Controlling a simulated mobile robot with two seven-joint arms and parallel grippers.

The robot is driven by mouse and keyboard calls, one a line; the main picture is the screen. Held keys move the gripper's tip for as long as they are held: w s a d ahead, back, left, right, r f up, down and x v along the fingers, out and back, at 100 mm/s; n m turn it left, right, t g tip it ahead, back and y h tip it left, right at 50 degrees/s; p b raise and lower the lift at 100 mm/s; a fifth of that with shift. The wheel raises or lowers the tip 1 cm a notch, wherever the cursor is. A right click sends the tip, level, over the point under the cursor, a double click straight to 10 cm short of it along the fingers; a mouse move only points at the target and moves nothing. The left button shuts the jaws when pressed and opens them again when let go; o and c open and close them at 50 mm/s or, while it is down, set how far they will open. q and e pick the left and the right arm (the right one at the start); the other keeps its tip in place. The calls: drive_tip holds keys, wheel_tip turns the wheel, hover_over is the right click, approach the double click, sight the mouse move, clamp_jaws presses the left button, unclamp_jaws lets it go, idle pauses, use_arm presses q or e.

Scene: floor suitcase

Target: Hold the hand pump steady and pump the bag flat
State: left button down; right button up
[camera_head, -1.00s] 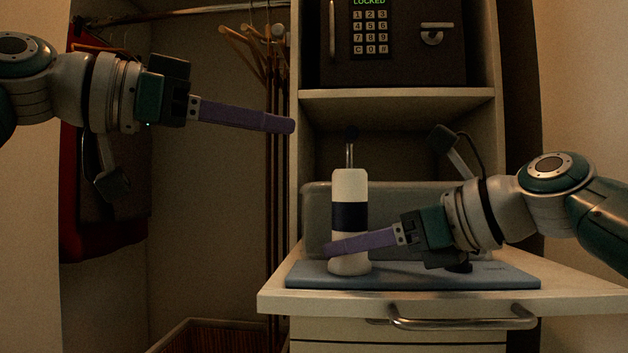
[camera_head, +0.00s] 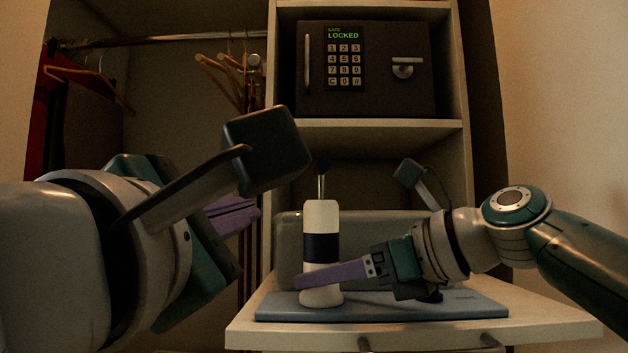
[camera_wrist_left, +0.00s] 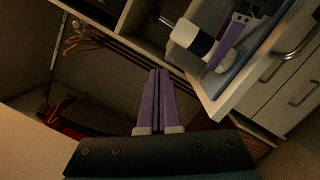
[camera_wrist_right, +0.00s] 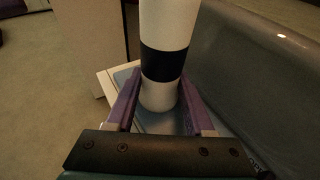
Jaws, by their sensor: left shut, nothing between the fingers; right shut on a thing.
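The hand pump (camera_head: 320,220) is a white cylinder with a dark band and a thin rod topped by a dark knob. My right gripper (camera_head: 310,282) is shut on the pump's lower body; the right wrist view shows a purple finger on each side of the white pump (camera_wrist_right: 160,93). My left gripper (camera_head: 250,212) is shut and empty, left of the pump and partly hidden by its own wrist. In the left wrist view its purple fingers (camera_wrist_left: 157,100) meet, below and left of the pump (camera_wrist_left: 192,38).
A locked safe (camera_head: 365,70) sits on the shelf above. Wooden hangers (camera_head: 225,75) hang in the closet at the left. A drawer handle (camera_wrist_left: 300,42) lies below the shelf edge.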

sight(321, 181)
use_arm(q)
drive_tip(key=w+d+r, duration=0.3)
drive_tip(key=w+d, duration=0.1)
drive_tip(key=w, duration=0.5)
drive_tip(key=shift+w+d+r, duration=0.35)
drive_tip(key=shift+w+d, duration=0.05)
